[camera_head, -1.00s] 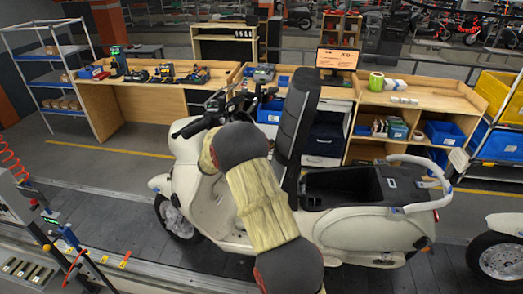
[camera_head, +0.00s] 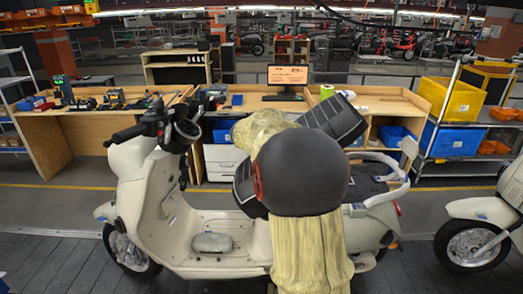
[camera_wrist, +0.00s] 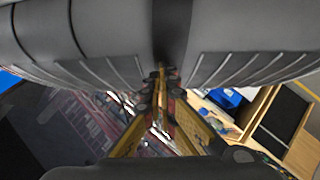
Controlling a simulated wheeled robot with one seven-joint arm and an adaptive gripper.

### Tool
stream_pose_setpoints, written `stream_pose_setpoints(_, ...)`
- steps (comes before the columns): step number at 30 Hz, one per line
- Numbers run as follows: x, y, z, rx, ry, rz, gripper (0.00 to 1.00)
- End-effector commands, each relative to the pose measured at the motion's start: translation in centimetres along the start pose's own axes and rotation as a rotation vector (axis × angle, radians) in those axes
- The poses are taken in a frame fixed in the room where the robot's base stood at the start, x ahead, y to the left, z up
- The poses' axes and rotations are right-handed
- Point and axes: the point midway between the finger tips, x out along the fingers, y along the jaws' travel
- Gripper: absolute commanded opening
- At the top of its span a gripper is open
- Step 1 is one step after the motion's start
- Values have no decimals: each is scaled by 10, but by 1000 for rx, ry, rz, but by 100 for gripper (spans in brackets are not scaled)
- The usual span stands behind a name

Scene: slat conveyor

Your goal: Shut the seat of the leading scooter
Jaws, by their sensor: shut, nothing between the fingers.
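The leading scooter (camera_head: 200,235) is cream and stands in the middle of the head view, its front to the left. Its black seat shows on both sides of my arm: a lower end (camera_head: 245,186) at the left and a raised end (camera_head: 338,118) at the upper right. The seat is tilted, partly raised off the body. In the wrist view the grey ribbed seat (camera_wrist: 105,40) fills the top. My gripper (camera_wrist: 160,75) is shut and empty, its fingertips close to the seat; I cannot tell whether they touch. My arm hides the gripper and the seat's middle in the head view.
A second scooter (camera_head: 485,225) stands behind at the right edge. Wooden workbenches (camera_head: 60,130) with tools and a monitor (camera_head: 287,76) line the back. A rack with yellow (camera_head: 452,98) and blue bins is at the right. The dark slat floor at front left is clear.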

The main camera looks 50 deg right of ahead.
Motion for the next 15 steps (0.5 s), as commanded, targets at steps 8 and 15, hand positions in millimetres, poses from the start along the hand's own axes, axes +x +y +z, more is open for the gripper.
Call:
stream_pose_setpoints(8, 43, 40, 48, 148, -3, -125, 0)
stream_pose_setpoints(15, 73, 55, 81, 200, -3, -178, 0)
